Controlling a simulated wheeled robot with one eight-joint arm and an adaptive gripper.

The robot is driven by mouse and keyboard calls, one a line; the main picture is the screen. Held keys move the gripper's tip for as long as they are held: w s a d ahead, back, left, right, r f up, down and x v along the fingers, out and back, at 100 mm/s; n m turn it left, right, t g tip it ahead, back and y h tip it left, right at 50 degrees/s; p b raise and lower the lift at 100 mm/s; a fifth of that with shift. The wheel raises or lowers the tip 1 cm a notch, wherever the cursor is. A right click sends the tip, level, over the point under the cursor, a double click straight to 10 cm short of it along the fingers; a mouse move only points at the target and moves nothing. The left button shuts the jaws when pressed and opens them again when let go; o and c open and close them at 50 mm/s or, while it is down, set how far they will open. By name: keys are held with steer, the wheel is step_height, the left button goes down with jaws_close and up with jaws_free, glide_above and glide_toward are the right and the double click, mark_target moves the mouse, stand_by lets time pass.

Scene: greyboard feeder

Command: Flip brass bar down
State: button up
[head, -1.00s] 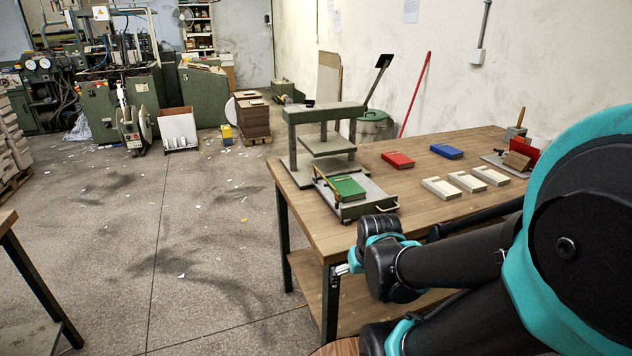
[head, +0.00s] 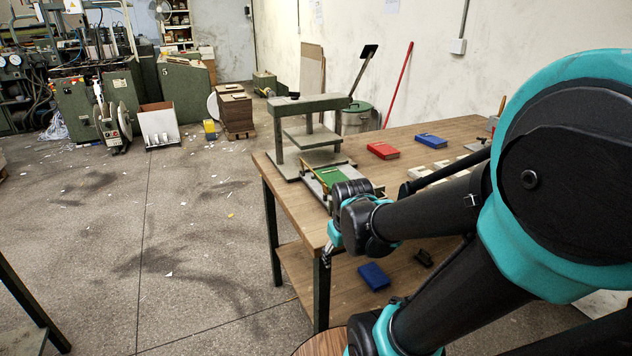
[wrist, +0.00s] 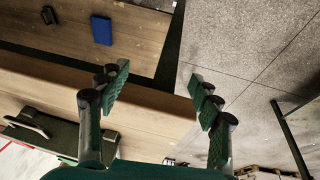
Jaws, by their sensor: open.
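The brass bar (head: 314,174) shows in the head view as a thin yellowish strip slanting along the left side of the green book (head: 332,177). Both are on the low tray in front of the grey-green press (head: 278,143). My wrist partly hides the tray and the book. My gripper (head: 328,250) is small in the head view, pointing down by the table's near left corner, apart from the bar. In the wrist view my gripper (wrist: 162,86) is open and empty, its padded fingers wide apart. The brass bar cannot be made out there.
The wooden table (head: 400,142) carries a red book (head: 383,151), a blue book (head: 430,141) and pale blocks. A blue book (head: 374,276) and a dark object (head: 424,257) lie on its lower shelf. Open floor (head: 200,230) is to the left.

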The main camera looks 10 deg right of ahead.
steer(key=w+a+r+n, duration=0.1)
steer(key=w+r+n, duration=0.2)
steer(key=w+a+r+n+g+h, duration=0.1)
steer(key=w+a+r+n, duration=0.1)
steer(key=w+r+n, duration=0.1)
steer(key=w+a+r+n, duration=0.1)
steer(key=w+r+n, duration=0.2)
steer(key=r, duration=0.1)
steer(key=shift+w+a+g+h, duration=0.25)
steer(key=shift+w+g+h, duration=0.05)
steer(key=shift+w+h, duration=0.1)
steer(key=c, duration=0.9)
steer(key=w+a+r+n, duration=0.2)
steer(key=r, duration=0.1)
steer(key=w+a+r+n+h, duration=0.1)
steer(key=w+a+r+n, duration=0.1)
steer(key=r+n, duration=0.1)
steer(key=w+a+r+n+h, duration=0.1)
steer(key=w+a+r+n, duration=0.1)
steer(key=r+n, duration=0.1)
steer(key=shift+r+g, duration=0.4)
jaws_close()
steer(key=shift+w+a+r+n, duration=0.15)
steer(key=shift+a+r+n, duration=0.2)
steer(key=shift+r+n, duration=0.15)
